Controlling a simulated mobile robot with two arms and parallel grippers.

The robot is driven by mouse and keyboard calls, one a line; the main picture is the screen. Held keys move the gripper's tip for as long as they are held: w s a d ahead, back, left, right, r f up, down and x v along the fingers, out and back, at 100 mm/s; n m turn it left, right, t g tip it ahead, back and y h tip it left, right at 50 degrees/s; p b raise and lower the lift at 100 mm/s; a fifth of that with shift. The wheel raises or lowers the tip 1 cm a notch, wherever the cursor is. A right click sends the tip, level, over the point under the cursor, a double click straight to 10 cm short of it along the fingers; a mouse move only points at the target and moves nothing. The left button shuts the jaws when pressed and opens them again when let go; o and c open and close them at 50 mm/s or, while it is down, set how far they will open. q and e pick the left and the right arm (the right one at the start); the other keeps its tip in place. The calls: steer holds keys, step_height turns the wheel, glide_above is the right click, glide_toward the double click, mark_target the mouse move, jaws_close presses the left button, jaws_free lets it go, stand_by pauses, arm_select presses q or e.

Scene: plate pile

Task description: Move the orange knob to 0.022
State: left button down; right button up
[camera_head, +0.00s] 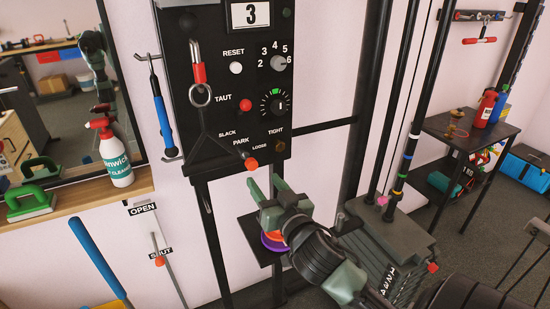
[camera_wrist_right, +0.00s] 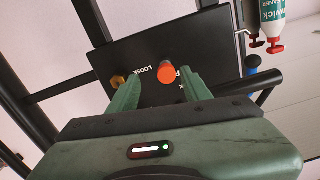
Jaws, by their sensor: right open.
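The orange knob (camera_head: 251,164) sits at the end of a dark lever on the black panel (camera_head: 225,105), below the word PARK and left of LOOSE. My right gripper (camera_head: 264,184) is just below and right of it, open and empty, fingers pointing up at the panel. In the right wrist view the orange knob (camera_wrist_right: 167,74) appears between the two green fingertips, nearer the right one; I cannot tell the depth gap. A second orange knob (camera_head: 159,261) is on a rod by the SHUT label. My left gripper is not in view.
A brass knob (camera_head: 278,147) under TIGHT is close to my right gripper; it also shows in the wrist view (camera_wrist_right: 118,82). A red button (camera_head: 245,105) and dials are above. A small shelf with coloured discs (camera_head: 273,241) lies below the gripper. A weight stack (camera_head: 385,240) stands right.

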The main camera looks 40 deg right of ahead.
mark_target(253, 167)
steer(key=shift+w+d+r, duration=0.15)
steer(key=shift+r, duration=0.25)
steer(key=shift+w+d+r, duration=0.1)
steer(key=shift+w+r, duration=0.05)
steer(key=shift+r, duration=0.2)
steer(key=w, duration=0.1)
steer(key=w+p, duration=0.1)
steer(key=w, duration=0.1)
steer(key=shift+w+a, duration=0.25)
steer(key=shift+a, duration=0.15)
steer(key=shift+x, duration=1.25)
steer(key=shift+w+d+f, duration=0.1)
steer(key=shift+w+d, duration=0.05)
steer(key=shift+d, duration=0.25)
steer(key=shift+w, duration=0.25)
steer(key=c, duration=1)
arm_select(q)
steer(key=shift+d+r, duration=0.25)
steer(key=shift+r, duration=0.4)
arm_select(e)
jaws_close()
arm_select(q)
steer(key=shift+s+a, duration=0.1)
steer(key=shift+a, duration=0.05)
